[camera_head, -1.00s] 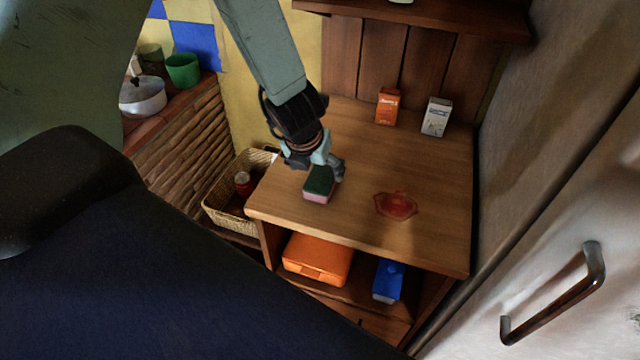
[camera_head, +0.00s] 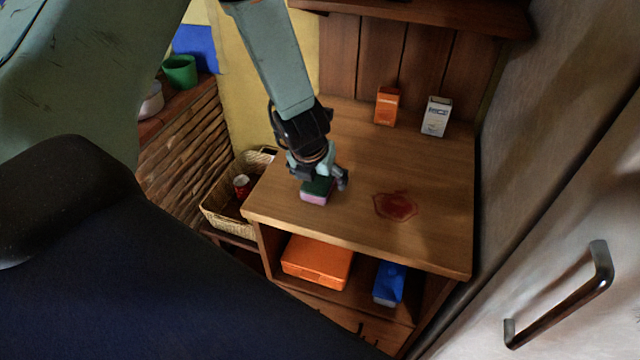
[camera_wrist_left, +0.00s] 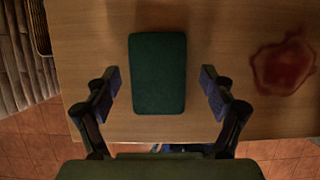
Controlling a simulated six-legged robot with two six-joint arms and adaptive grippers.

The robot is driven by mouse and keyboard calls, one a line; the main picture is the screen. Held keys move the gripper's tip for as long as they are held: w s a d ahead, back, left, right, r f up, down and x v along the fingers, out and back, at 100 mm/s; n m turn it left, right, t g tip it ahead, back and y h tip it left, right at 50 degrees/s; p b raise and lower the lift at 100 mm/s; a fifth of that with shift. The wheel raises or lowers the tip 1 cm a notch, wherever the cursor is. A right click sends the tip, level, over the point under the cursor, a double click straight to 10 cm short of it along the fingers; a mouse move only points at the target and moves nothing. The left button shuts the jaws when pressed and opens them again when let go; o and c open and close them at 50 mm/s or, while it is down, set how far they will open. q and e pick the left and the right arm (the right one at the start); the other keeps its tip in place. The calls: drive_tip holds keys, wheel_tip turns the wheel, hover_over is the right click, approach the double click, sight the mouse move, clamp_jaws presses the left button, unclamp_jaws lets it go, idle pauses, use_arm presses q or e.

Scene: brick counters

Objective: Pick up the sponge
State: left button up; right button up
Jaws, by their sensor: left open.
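The sponge (camera_head: 316,191), green on top and pink below, lies on the wooden counter top near its front left edge. In the left wrist view its dark green top (camera_wrist_left: 157,73) shows between the fingers. My left gripper (camera_head: 320,180) is right above the sponge with its fingers spread to either side. In the left wrist view the open left gripper (camera_wrist_left: 159,92) has a gap on both sides of the sponge. My right gripper is not in view.
A red stain (camera_head: 396,205) lies on the counter right of the sponge. An orange box (camera_head: 387,106) and a white box (camera_head: 436,116) stand at the back. A wicker basket (camera_head: 222,216) is at the left. A fridge-like door with a handle (camera_head: 562,296) stands at the right.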

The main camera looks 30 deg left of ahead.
sight(318, 181)
use_arm(q)
drive_tip(key=shift+s+a, duration=0.15)
drive_tip(key=shift+s, duration=0.1)
drive_tip(key=shift+w+f, duration=0.1)
drive_tip(key=shift+w, duration=0.15)
drive_tip(key=shift+s, duration=0.2)
drive_tip(key=c, duration=0.4)
drive_tip(key=shift+w, duration=0.1)
drive_tip(key=c, duration=0.6)
drive_tip(key=shift+o, duration=0.2)
drive_tip(key=shift+r+p, duration=0.35)
drive_tip(key=shift+r, duration=0.05)
wheel_tip(318, 181, up, 10)
drive_tip(key=p, duration=0.5)
drive_tip(key=shift+p, duration=0.4)
